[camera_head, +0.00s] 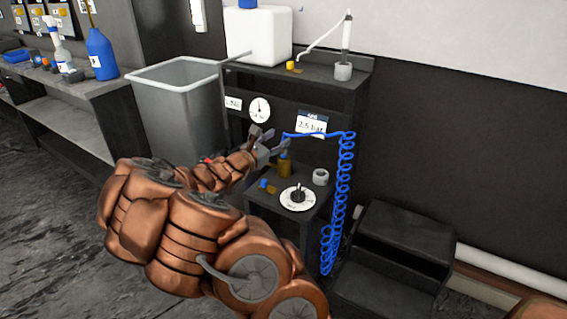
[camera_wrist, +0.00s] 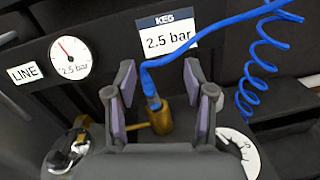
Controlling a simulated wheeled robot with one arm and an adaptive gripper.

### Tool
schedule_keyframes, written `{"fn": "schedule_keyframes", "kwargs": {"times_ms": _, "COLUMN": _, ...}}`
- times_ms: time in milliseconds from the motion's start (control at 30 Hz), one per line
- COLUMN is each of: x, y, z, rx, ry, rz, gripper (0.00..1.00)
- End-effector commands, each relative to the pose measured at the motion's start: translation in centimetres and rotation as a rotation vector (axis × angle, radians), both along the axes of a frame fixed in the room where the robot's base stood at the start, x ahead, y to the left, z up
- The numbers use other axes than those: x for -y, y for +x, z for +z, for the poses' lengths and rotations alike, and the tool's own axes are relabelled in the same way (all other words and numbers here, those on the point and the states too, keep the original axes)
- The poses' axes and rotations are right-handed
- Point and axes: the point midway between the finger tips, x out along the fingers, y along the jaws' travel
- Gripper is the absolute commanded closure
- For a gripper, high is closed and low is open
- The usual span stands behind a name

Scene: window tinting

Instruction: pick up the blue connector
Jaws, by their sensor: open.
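The blue connector (camera_wrist: 151,88) is on the end of a blue hose in the wrist view. It stands nearly upright at the top of a brass fitting (camera_wrist: 160,118), which also shows in the head view (camera_head: 285,166). My gripper (camera_wrist: 160,88) is open, with one finger on each side of the connector and a visible gap to both. In the head view my gripper (camera_head: 267,143) is just above and left of the brass fitting, and its fingers hide most of the connector. Whether the connector is locked into the fitting I cannot tell.
The blue coiled hose (camera_head: 342,185) hangs at the stand's right side. A dial (camera_head: 298,198), a grey ring (camera_head: 321,177) and a small blue-and-brass piece (camera_head: 266,186) are on the lower shelf. The "2.5 bar" sign (camera_head: 312,124) and gauge (camera_head: 260,109) are behind. A grey bin (camera_head: 180,110) stands left.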

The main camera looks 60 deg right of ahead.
Motion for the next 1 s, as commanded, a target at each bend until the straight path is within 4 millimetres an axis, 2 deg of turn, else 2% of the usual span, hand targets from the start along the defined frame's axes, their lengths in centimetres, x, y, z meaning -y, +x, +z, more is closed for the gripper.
{"fn": "schedule_keyframes", "kwargs": {"times_ms": 33, "x": 0.5, "y": 0.8, "z": -2.3, "rx": -0.052, "ry": 0.005, "rz": 0.026, "gripper": 0.47}}
{"fn": "schedule_keyframes", "kwargs": {"times_ms": 100, "x": 0.8, "y": 1.6, "z": -3.9, "rx": -0.106, "ry": 0.01, "rz": 0.055, "gripper": 0.47}}
{"fn": "schedule_keyframes", "kwargs": {"times_ms": 233, "x": 1.1, "y": 2.5, "z": -5.4, "rx": -0.16, "ry": 0.016, "rz": 0.087, "gripper": 0.47}}
{"fn": "schedule_keyframes", "kwargs": {"times_ms": 767, "x": 4.2, "y": 2.8, "z": -5.6, "rx": -0.167, "ry": 0.02, "rz": 0.092, "gripper": 0.47}}
{"fn": "schedule_keyframes", "kwargs": {"times_ms": 1000, "x": 7.1, "y": 3.0, "z": -5.6, "rx": -0.167, "ry": 0.022, "rz": 0.09, "gripper": 0.47}}
